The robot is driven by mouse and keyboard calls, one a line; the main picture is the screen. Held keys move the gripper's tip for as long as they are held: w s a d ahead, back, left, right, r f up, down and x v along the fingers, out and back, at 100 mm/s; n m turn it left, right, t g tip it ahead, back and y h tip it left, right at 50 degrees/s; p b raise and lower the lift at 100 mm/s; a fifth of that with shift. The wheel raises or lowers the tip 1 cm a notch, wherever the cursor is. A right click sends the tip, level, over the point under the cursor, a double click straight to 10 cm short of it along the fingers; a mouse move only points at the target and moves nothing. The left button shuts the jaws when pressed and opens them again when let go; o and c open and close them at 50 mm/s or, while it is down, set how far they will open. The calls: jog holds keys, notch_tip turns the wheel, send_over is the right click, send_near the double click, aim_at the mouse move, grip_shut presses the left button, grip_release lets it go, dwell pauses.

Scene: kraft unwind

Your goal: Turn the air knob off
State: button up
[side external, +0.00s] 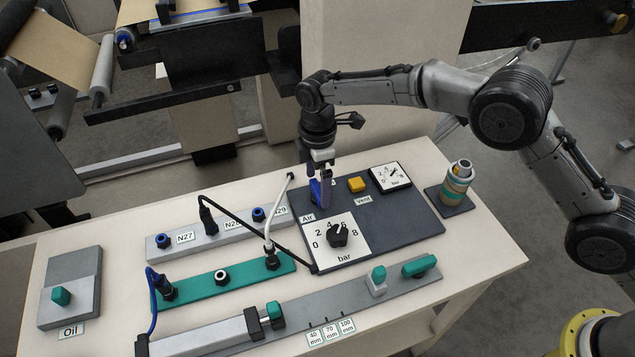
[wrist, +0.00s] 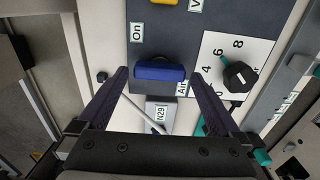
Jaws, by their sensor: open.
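The air knob (wrist: 160,71) is a blue bar-shaped handle on the dark panel, with an "On" label (wrist: 137,32) and an "Air" label (wrist: 182,88) near it. Its long side runs across the wrist view. My gripper (wrist: 158,76) is open, with one dark finger on each side of the knob in that view. I see no finger clearly touching it. In the side view my gripper (side external: 321,190) points down over the knob's place and largely hides it. How far the fingertips reach down beside the knob is hard to tell.
The pressure dial plate (side external: 318,256) with its black knob (side external: 338,234) lies close by. A yellow button (side external: 356,185), a gauge (side external: 390,176) and a grey strip with blue plugs (side external: 230,226) surround the spot. A white hose (side external: 268,225) and black cable (side external: 255,226) run nearby.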

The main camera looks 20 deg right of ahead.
jog(key=shift+f, duration=0.45)
jog(key=c, duration=1.1)
jog(key=shift+c, duration=0.2)
